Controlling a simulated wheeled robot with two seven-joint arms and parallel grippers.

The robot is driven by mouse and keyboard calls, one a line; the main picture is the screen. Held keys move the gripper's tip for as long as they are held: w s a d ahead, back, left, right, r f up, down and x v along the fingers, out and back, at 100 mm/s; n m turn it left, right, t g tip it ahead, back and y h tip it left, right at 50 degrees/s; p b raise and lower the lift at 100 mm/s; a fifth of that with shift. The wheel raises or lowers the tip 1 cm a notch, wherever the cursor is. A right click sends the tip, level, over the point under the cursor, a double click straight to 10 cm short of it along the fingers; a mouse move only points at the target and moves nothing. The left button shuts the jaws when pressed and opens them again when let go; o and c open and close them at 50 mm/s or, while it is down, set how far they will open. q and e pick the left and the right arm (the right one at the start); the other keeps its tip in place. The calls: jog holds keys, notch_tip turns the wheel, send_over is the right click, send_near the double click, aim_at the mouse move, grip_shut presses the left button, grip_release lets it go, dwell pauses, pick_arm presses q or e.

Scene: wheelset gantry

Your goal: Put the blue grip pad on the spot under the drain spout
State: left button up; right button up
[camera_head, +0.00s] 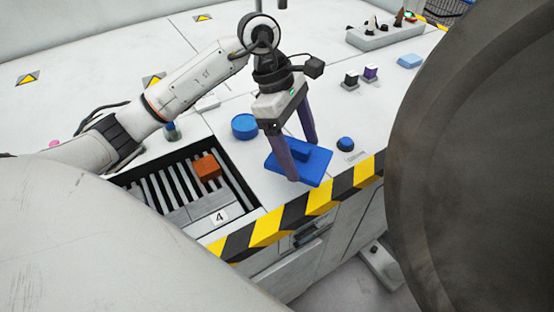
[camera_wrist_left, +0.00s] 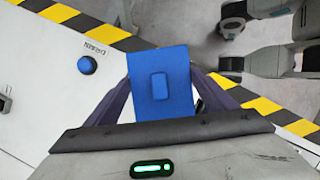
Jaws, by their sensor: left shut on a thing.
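The blue grip pad (camera_head: 312,167) is a flat blue rectangle with a raised block in its middle. It is over the white bench top near the striped front edge. In the left wrist view the pad (camera_wrist_left: 158,105) lies between my two fingers, its raised block facing the camera. My left gripper (camera_head: 300,160) is shut on the pad, with the fingers at its opposite sides. Whether the pad touches the bench I cannot tell. My right gripper is not in view.
A blue dome (camera_head: 345,144) by a small label stands right of the pad; a round blue piece (camera_head: 245,126) lies behind it. A slatted recess (camera_head: 150,184) holding an orange block (camera_head: 206,167) is to the left. A large dark wheel (camera_head: 480,170) fills the right side.

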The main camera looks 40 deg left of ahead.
pick_arm(q)
jog(key=w+a+r+n+t+y, duration=0.1)
jog(key=w+a+r+n+t, duration=0.15)
jog(key=a+n, duration=0.45)
jog(key=f, duration=0.4)
jog(key=a+f, duration=0.1)
jog(key=f, duration=0.1)
jog(key=shift+w+f, duration=0.25)
jog(key=shift+f, duration=0.05)
notch_tip(320, 180, down, 4)
jog(key=shift+d+r+b, duration=0.1)
jog(key=shift+r+b, duration=0.1)
jog(key=shift+b, duration=0.1)
jog(key=shift+f, duration=0.2)
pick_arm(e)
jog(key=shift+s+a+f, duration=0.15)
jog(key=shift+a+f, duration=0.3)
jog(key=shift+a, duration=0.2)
pick_arm(q)
jog(key=shift+f, duration=0.1)
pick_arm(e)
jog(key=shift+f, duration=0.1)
pick_arm(q)
jog(key=o, duration=1.1)
